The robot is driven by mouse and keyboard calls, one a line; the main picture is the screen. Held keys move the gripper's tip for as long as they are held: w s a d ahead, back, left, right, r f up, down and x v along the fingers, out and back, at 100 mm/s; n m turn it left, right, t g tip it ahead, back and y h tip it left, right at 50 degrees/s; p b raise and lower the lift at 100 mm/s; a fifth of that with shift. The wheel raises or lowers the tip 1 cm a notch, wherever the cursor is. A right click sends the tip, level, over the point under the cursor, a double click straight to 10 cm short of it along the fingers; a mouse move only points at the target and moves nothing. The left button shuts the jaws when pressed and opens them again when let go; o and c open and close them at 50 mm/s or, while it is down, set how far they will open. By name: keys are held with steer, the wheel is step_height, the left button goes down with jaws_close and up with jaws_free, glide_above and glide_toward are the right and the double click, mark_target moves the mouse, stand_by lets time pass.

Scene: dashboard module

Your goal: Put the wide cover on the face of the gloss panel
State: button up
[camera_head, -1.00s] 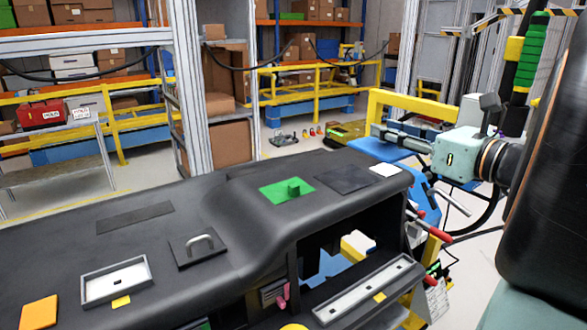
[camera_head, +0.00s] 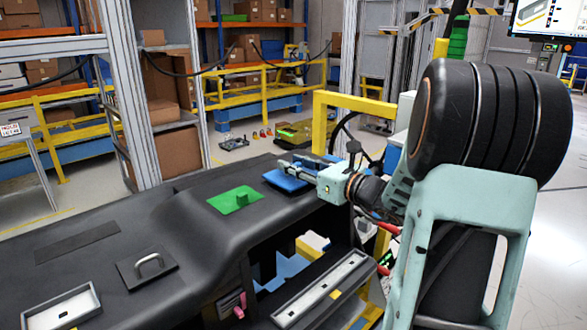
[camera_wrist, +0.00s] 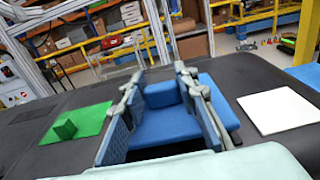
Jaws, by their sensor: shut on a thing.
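My gripper (camera_head: 300,170) is shut on the block handle of a blue cover (camera_head: 281,181), probably the wide cover. In the wrist view my gripper (camera_wrist: 160,92) has its fingers on either side of the raised block, and the flat blue plate (camera_wrist: 220,92) extends below and to the right. The cover is over the far right of the black dashboard (camera_head: 190,212); I cannot tell if it touches. A dark surface (camera_wrist: 145,154) shows under its near edge. A white square (camera_wrist: 278,111) lies to its right. Which surface is the gloss panel is unclear.
A green cover with a block (camera_head: 236,199) lies left of my gripper. A dark plate with a metal handle (camera_head: 147,268), a grey tray (camera_head: 62,308) and a long grey tray (camera_head: 318,290) are nearer. A steering wheel (camera_head: 352,140) stands behind my gripper.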

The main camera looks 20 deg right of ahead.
steer(key=shift+f, duration=0.5)
steer(key=shift+f, duration=0.1)
steer(key=o, duration=1.2)
steer(key=shift+c, duration=0.2)
steer(key=shift+r, duration=0.2)
steer(key=b+v, duration=0.2)
steer(key=v, duration=1)
steer(key=shift+f, duration=0.2)
